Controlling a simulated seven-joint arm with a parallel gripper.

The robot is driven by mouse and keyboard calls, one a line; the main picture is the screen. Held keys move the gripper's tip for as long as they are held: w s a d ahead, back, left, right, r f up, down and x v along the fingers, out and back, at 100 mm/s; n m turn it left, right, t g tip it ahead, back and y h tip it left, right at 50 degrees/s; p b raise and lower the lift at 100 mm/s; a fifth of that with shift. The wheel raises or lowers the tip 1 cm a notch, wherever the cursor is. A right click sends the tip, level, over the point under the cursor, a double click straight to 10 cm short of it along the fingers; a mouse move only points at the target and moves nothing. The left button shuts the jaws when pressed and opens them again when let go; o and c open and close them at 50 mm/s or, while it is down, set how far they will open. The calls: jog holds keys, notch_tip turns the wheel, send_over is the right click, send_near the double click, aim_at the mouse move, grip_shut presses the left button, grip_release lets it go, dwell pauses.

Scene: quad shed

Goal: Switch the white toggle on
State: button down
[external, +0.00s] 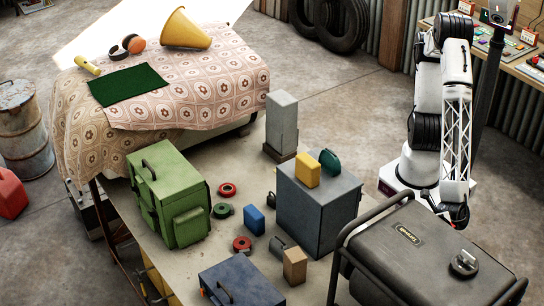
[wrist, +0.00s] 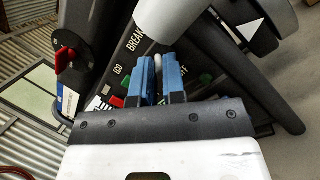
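In the wrist view, my gripper (wrist: 159,62) shows two blue fingers in front of a dark control panel (wrist: 112,68). A narrow gap shows between the fingers; whether anything is held in it is unclear. The panel has printed words, among them ECO, BREAK and OFF. A small white part (wrist: 117,101), possibly the white toggle, sits below ECO, left of the fingers, beside a small red part (wrist: 103,104). In the external view, the generator (external: 420,255) hides the panel and my fingertips.
A red switch handle (wrist: 65,59) stands out on the left in the wrist view. A thick grey cylinder (wrist: 172,18) and dark frame bars (wrist: 245,85) lie close around the fingers. A table with a grey box (external: 315,205) and green case (external: 168,195) stands left of the generator.

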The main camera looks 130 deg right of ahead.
jog(key=shift+r, duration=0.1)
dwell(0.3)
jog(key=shift+s+r+g, duration=0.1)
jog(key=shift+r+g, duration=0.2)
jog(key=shift+g, duration=0.85)
jog(key=shift+w+r+g, duration=0.1)
jog(key=shift+r+g, duration=0.25)
jog(key=shift+g, duration=0.75)
jog(key=shift+s+r+g, duration=0.1)
jog(key=shift+r+g, duration=0.2)
jog(key=shift+g, duration=0.85)
jog(key=c, duration=1.2)
grip_release()
jog(key=v, duration=0.7)
jog(key=shift+s+r, duration=0.15)
jog(key=shift+s, duration=0.2)
